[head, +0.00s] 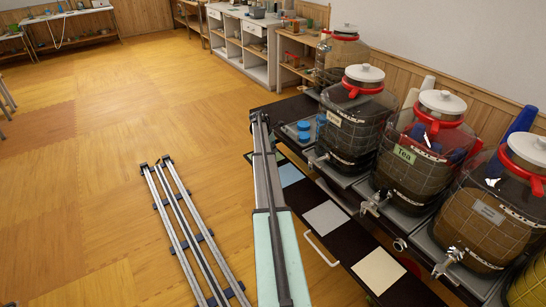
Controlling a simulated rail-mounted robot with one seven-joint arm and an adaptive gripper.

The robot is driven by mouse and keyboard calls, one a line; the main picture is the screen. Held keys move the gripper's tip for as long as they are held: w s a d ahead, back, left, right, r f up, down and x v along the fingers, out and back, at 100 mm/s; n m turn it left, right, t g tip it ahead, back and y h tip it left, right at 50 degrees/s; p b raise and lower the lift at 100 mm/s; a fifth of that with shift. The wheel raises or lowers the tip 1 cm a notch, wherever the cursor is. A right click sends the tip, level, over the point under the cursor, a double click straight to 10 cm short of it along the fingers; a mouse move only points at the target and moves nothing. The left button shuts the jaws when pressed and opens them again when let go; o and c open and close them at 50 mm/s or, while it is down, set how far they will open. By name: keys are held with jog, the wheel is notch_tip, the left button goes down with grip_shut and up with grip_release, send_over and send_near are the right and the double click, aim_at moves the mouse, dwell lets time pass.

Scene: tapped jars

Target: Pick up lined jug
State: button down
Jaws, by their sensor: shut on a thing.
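Several large glass jars with red collars, white lids, metal taps and grid lines on their walls stand in a row at the right. I cannot tell which of them, if any, is the lined jug. The nearest full one (488,222) has a grey label and is cut by the right edge. A middle jar (428,160) has a green "Tea" label. A third jar (352,125) with a pale label stands farther back. Another jar (340,52), clearer-looking, stands at the far end. My gripper does not show in this view, and neither does anything it holds.
A dark counter (335,245) carries the jars on grey trays, with coloured squares along its front. Blue cups (304,131) stand near its far end. A tall blue stack (518,124) is behind the jars. Floor rails (188,240) lie left. Open wooden floor (120,120) stretches beyond.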

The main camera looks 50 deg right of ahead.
notch_tip(320, 180, up, 15)
jog(key=shift+f+b, duration=0.2)
jog(key=shift+b, duration=1.05)
